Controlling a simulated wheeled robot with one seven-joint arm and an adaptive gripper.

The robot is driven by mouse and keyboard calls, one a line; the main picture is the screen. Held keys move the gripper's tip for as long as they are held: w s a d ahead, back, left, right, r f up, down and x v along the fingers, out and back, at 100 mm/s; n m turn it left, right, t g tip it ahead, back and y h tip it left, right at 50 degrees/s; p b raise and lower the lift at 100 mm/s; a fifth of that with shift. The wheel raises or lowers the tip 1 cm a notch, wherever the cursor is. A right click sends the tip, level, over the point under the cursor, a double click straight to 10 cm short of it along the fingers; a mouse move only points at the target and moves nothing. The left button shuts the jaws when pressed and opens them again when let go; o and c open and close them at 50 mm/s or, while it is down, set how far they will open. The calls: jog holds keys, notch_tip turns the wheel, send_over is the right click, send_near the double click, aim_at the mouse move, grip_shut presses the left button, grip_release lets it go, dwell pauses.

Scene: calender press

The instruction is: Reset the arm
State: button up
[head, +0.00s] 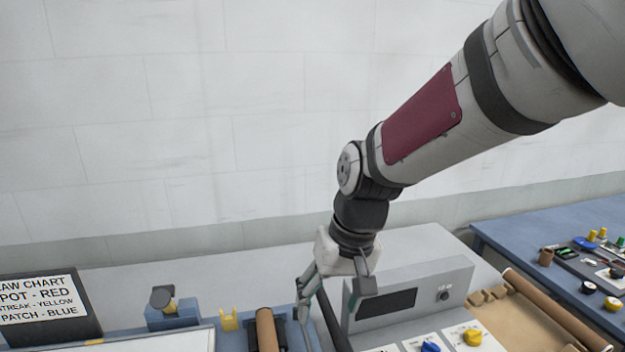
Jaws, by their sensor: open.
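My arm reaches in from the upper right in the head view, and its wrist bends down toward the bench. My gripper (333,304) points down, open, with its fingers spread apart and nothing seen between them. It is just left of a grey control box (455,278) with a dark display and a knob. The right finger overlaps the box's left edge in the picture; I cannot tell whether they touch. The lower tip of the left finger is near a brown roll (267,330).
A chart sign (38,302) stands at the lower left. Blue (430,347) and yellow (473,338) knobs are in front of the box. A tan tray (520,318) with a brown roller is right of it. A blue table (510,232) with small parts is far right. The wall is bare.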

jog(key=s+d+r+m+t+h, duration=0.1)
jog(key=s+d+r+t, duration=0.1)
jog(key=s+d+r, duration=0.2)
jog(key=s+d+r+m+t+h, duration=0.1)
jog(key=s+d+r, duration=0.4)
jog(key=s+d, duration=0.5)
jog(key=shift+s+d+r+t, duration=0.3)
jog(key=shift+d+t, duration=0.4)
jog(key=shift+d, duration=0.5)
